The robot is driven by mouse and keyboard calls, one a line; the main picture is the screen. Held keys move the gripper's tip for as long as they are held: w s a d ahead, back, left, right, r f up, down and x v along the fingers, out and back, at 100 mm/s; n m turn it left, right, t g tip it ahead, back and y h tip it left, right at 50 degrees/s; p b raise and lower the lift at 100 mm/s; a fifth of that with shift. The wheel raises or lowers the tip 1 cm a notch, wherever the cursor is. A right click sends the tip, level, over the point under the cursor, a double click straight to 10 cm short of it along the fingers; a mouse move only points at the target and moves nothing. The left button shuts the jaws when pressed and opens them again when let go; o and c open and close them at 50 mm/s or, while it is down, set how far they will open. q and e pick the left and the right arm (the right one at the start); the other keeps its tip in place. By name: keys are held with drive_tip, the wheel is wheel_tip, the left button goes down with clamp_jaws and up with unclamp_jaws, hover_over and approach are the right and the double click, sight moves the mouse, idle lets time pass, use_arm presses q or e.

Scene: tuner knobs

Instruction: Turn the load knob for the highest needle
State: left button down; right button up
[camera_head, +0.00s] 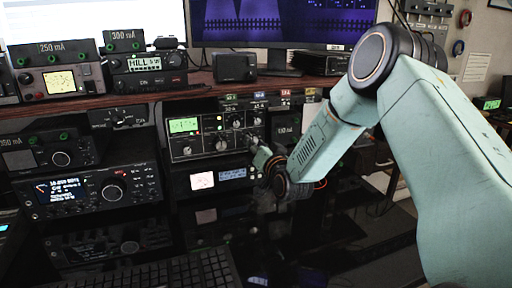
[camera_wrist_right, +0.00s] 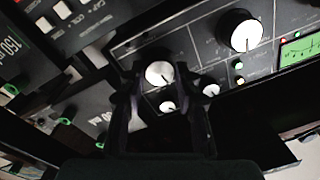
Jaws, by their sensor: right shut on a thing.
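The tuner (camera_head: 203,153) is a dark box on the shelf under the desk top, with a lit green meter (camera_head: 183,126) at its left. The meter also shows at the right edge of the right wrist view (camera_wrist_right: 299,52); its needle is too small to read. A large white-faced knob (camera_head: 221,143) sits mid-panel and is free of the gripper. My right gripper (camera_head: 253,143) is at the panel's right end. In the right wrist view its fingers are shut on another white-faced knob (camera_wrist_right: 159,72), whose label I cannot read. My left gripper is out of view.
Two small white knobs (camera_wrist_right: 167,106) (camera_wrist_right: 211,90) sit close to the fingers. A radio with a lit display (camera_head: 203,180) is just below the tuner. The wooden desk edge (camera_head: 150,96) overhangs above, with boxes marked 250 mA (camera_head: 52,48) and 300 mA (camera_head: 123,36) on top.

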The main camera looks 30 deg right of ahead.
drive_tip(key=shift+r+m+b, duration=0.1)
drive_tip(key=shift+m+b, duration=0.3)
drive_tip(key=shift+m, duration=0.7)
drive_tip(key=o, duration=1.1)
drive_tip(key=shift+o, duration=0.2)
drive_tip(key=s+a, duration=0.2)
drive_tip(key=s, duration=0.9)
drive_tip(key=shift+s+a+f, duration=0.2)
drive_tip(key=shift+s, duration=0.15)
idle(0.4)
